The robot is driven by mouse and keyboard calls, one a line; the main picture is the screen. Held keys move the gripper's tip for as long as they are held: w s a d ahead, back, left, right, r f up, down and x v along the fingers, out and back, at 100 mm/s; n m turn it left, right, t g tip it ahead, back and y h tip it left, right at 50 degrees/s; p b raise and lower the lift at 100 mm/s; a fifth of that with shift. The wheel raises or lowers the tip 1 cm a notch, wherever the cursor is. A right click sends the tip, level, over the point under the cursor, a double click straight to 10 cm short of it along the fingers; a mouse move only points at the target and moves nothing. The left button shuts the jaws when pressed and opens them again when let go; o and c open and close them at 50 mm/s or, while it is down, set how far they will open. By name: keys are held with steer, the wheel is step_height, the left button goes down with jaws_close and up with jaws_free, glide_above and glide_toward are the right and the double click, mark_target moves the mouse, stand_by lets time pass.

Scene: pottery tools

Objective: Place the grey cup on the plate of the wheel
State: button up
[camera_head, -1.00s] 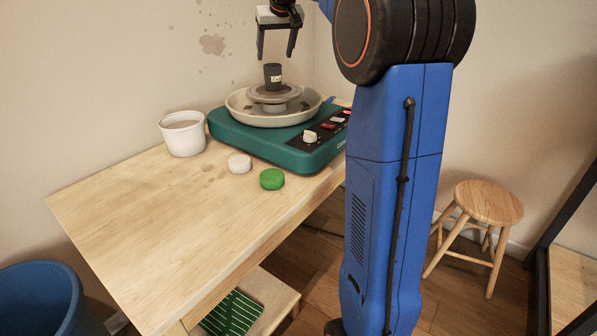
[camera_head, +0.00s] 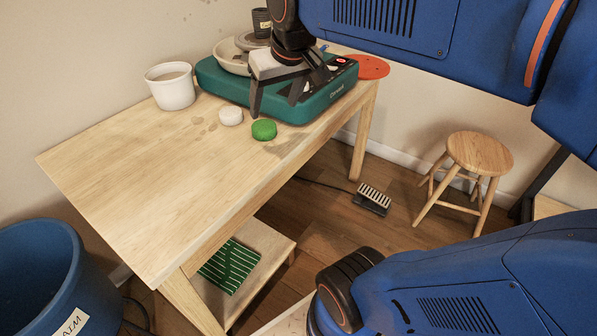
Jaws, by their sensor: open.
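The dark grey cup (camera_head: 261,20), with a pale label, stands upright at the wheel's plate, which is mostly hidden now by my arm. The wheel's pale splash pan (camera_head: 229,55) and teal base (camera_head: 214,77) stand at the back of the table. My gripper (camera_head: 276,106) is open, fingers pointing down, in front of the wheel's base and overlapping it in the picture. Nothing shows between its fingers. It is apart from the cup. My wrist hides the cup's right side and much of the pan.
A white bucket (camera_head: 171,87), a white round puck (camera_head: 231,115) and a green round puck (camera_head: 264,130) stand on the wooden table (camera_head: 140,170). An orange disc (camera_head: 368,67) lies right of the wheel. The table's front left is clear. A stool (camera_head: 480,153) and pedal (camera_head: 371,201) stand on the floor.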

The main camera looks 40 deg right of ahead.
steer(key=s+a+f, duration=0.2)
steer(key=s+f, duration=0.9)
steer(key=s, duration=0.1)
steer(key=shift+s+a+f+n, duration=0.3)
steer(key=shift+s+n, duration=0.1)
